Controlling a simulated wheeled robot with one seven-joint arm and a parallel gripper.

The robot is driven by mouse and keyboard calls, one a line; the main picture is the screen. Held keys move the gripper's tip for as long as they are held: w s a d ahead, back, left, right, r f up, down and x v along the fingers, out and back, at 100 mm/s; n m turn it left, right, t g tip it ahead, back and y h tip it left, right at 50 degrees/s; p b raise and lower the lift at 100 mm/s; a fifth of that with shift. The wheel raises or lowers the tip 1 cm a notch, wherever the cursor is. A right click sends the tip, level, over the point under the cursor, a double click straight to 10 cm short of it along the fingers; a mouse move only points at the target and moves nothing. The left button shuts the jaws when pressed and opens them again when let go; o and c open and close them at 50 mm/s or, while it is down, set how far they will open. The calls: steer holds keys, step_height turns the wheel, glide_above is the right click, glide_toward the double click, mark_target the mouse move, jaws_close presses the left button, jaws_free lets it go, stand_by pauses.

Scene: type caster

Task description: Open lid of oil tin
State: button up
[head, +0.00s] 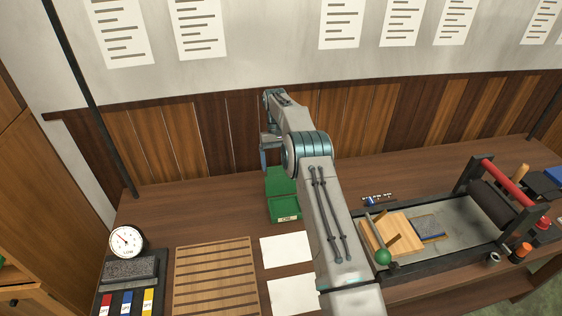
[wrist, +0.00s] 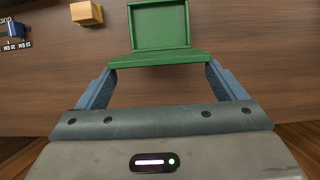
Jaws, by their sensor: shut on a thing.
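The green oil tin (head: 284,210) stands on the table with a small label on its front. Its green lid (head: 281,181) is raised at the back of the tin. In the wrist view the tin's open hollow (wrist: 160,24) shows beyond the lid's edge (wrist: 158,60), which spans between my fingers. My gripper (wrist: 160,70) is shut on the lid, one finger at each side. In the head view my gripper (head: 266,157) is at the tin's far left, partly hidden by my arm.
A slatted wooden rack (head: 216,276), a dial scale (head: 126,241) and white sheets (head: 286,250) lie left and in front. A press with a red roller (head: 502,184) stands at the right. A wooden block (wrist: 86,13) shows in the wrist view. Wood panelling (head: 220,130) closes the back.

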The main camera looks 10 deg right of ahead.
steer(key=shift+s+f, duration=0.15)
steer(key=shift+f, duration=0.3)
steer(key=o, duration=1.1)
steer(key=shift+w, duration=0.2)
steer(key=shift+r+b, duration=0.35)
steer(key=shift+r, duration=0.2)
steer(key=s+d+r+b, duration=0.1)
steer(key=s+d+r, duration=0.1)
steer(key=d+r, duration=0.1)
steer(key=s+d+r+b, duration=0.2)
steer(key=d+r, duration=0.1)
steer(key=s+d+r+b, duration=0.2)
steer(key=d+r, duration=0.2)
steer(key=shift+a, duration=0.1)
